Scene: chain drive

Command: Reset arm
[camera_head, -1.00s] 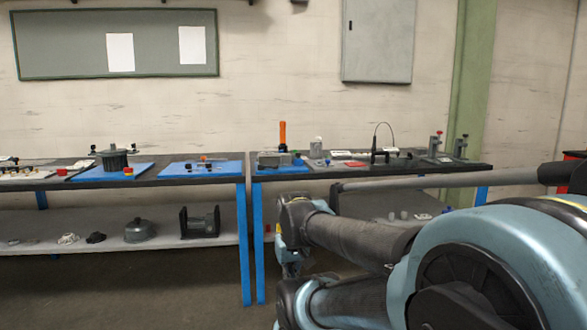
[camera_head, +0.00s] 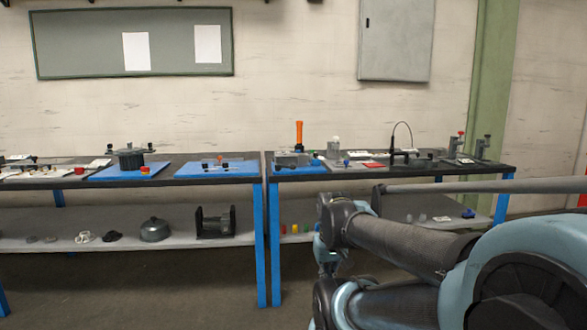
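My arm is folded at the lower right, with its dark and light-blue links in front of the right workbench (camera_head: 440,171). I cannot make out my gripper or any fingers. No held object shows. The arm hides part of the right bench's lower shelf and legs. A long grey bar of mine crosses in front of that bench.
An orange upright tool (camera_head: 299,135) stands on the right bench. The left bench's lower shelf (camera_head: 180,238) holds several parts. The floor (camera_head: 150,285) in front looks clear.

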